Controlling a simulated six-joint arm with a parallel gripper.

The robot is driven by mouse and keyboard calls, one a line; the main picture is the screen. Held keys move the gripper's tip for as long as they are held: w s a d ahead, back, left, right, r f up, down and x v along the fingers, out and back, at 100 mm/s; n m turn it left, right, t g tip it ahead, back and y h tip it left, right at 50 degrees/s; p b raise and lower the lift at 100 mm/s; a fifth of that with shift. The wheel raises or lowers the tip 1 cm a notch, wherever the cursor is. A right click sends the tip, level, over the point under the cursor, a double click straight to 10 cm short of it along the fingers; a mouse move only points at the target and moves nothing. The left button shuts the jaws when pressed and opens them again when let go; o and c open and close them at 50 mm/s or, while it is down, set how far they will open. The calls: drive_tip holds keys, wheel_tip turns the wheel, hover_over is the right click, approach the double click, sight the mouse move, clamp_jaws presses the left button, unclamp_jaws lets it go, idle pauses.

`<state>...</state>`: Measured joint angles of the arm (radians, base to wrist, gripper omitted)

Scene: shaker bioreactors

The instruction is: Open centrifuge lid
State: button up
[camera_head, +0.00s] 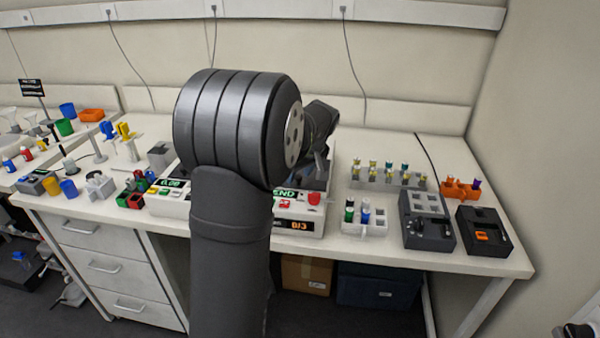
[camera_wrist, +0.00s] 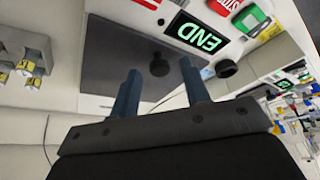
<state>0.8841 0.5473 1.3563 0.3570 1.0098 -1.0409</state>
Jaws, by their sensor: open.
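The centrifuge (camera_head: 287,212) is a white box on the bench with a green END display, red buttons and an orange readout on its front. My arm hides much of it in the head view. In the wrist view its lid (camera_wrist: 105,50) is a flat dark grey panel and looks shut. A black round knob (camera_wrist: 159,66) shows on the panel between my fingertips, in line with the gap. My gripper (camera_wrist: 160,67) is open, with two dark blue fingers pointing toward the lid. Nothing is held. I cannot tell whether the fingers touch the knob.
To the right are a tube rack (camera_head: 388,175), a small white rack (camera_head: 364,222), a dark grey block device (camera_head: 426,220) and a black device (camera_head: 484,231). A device with a green readout (camera_head: 170,190) stands left of the centrifuge. A wall is behind the bench.

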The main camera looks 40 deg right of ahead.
drive_tip(key=shift+c, duration=0.4)
clamp_jaws()
drive_tip(key=w+d, duration=1.1)
drive_tip(key=shift+w+d, duration=0.15)
drive_tip(key=shift+w, duration=0.05)
drive_tip(key=shift+o, duration=0.4)
unclamp_jaws()
drive_tip(key=v, duration=1.7)
drive_tip(key=shift+r, duration=0.25)
